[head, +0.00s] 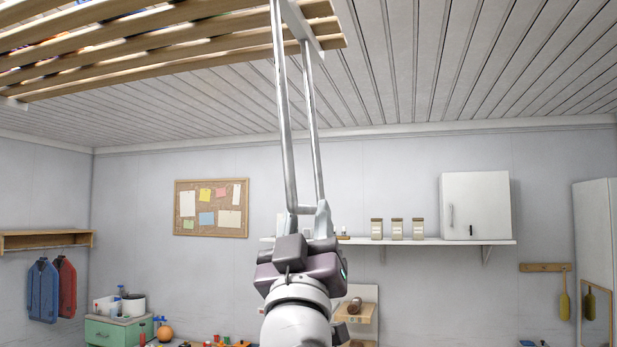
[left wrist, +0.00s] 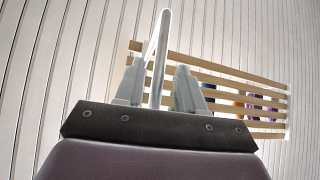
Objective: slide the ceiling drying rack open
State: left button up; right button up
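The wooden slatted ceiling drying rack (head: 150,45) hangs at the upper left in the head view, and it also shows in the left wrist view (left wrist: 235,78). A long grey U-shaped metal pull handle (head: 284,110) hangs down from the rack's right end. My left gripper (head: 307,213) points up at the handle's lower end. In the left wrist view, the handle (left wrist: 158,55) runs between the fingers of my left gripper (left wrist: 160,72). The fingers stand apart, with visible gaps on both sides of the bar. My right gripper is not in view.
A wall shelf (head: 420,241) carries jars and a white cabinet (head: 476,206) behind and right of my gripper. A cork board (head: 211,207) hangs on the back wall. A green drawer unit (head: 112,330) stands at the lower left. The air around the handle looks clear.

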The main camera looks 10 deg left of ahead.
pick_arm(q)
jog(key=shift+p+x, duration=0.3)
jog(key=shift+x, duration=0.6)
jog(key=shift+r, duration=0.4)
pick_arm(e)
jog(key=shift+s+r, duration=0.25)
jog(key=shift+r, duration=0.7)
pick_arm(q)
jog(key=shift+w, duration=0.1)
